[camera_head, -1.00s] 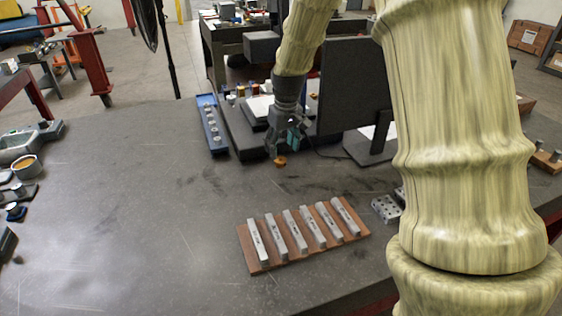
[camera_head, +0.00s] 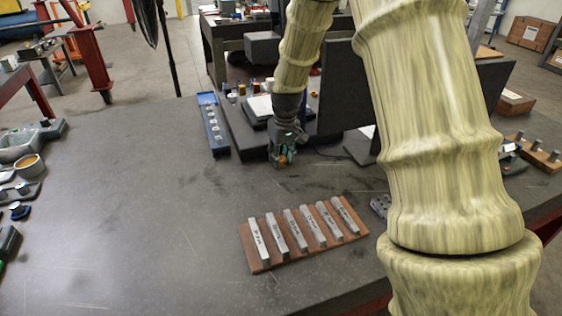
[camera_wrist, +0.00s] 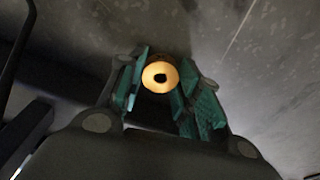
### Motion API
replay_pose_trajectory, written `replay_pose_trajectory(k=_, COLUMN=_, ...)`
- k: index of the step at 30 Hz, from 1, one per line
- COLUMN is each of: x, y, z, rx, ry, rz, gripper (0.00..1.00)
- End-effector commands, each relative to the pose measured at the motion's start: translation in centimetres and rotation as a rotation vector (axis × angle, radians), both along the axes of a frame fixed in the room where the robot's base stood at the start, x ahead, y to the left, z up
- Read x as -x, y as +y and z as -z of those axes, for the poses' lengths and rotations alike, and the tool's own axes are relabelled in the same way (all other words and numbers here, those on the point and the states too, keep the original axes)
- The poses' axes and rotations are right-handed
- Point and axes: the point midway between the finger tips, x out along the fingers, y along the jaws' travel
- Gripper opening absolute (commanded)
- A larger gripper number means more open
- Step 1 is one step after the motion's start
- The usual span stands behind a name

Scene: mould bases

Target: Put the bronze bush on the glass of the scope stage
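The bronze bush (camera_head: 283,161) is a small orange ring on the grey bench, low between the fingers of my gripper (camera_head: 282,156). In the wrist view the bush (camera_wrist: 160,77) shows its bright round face and dark hole between the teal finger pads of my gripper (camera_wrist: 161,82). The pads lie close on both sides; I cannot tell whether they press on it. A dark machine base (camera_head: 243,134) behind my gripper, with a pale flat plate (camera_head: 260,106), looks like the scope stage and its glass. My arm partly hides it.
A blue tray with several round pieces (camera_head: 212,125) lies left of the dark base. A dark upright panel (camera_head: 345,90) stands to the right. A brown board (camera_head: 258,265) with several metal bars lies in front. The bench's left middle is clear.

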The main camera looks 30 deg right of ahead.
Motion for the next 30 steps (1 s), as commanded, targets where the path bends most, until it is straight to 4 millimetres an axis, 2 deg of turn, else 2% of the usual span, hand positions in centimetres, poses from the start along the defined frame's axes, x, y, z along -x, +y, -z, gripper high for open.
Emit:
replay_pose_trajectory(k=1, x=0.0, y=0.0, z=0.0, rx=0.0, ry=0.0, rz=0.0, gripper=0.18)
replay_pose_trajectory(k=3, x=0.0, y=0.0, z=0.0, rx=0.0, ry=0.0, rz=0.0, gripper=0.05)
replay_pose_trajectory(k=4, x=0.0, y=0.0, z=0.0, rx=0.0, ry=0.0, rz=0.0, gripper=0.05)
replay_pose_trajectory(k=5, x=0.0, y=0.0, z=0.0, rx=0.0, ry=0.0, rz=0.0, gripper=0.0)
replay_pose_trajectory(k=14, x=-0.1, y=0.0, z=-0.6, rx=0.0, ry=-0.002, rz=0.0, gripper=0.0)
replay_pose_trajectory(k=19, x=-0.1, y=0.0, z=-2.5, rx=0.001, ry=-0.004, rz=0.0, gripper=0.0)
replay_pose_trajectory(k=30, x=-0.1, y=0.0, z=-8.3, rx=0.001, ry=-0.003, rz=-0.001, gripper=0.0)
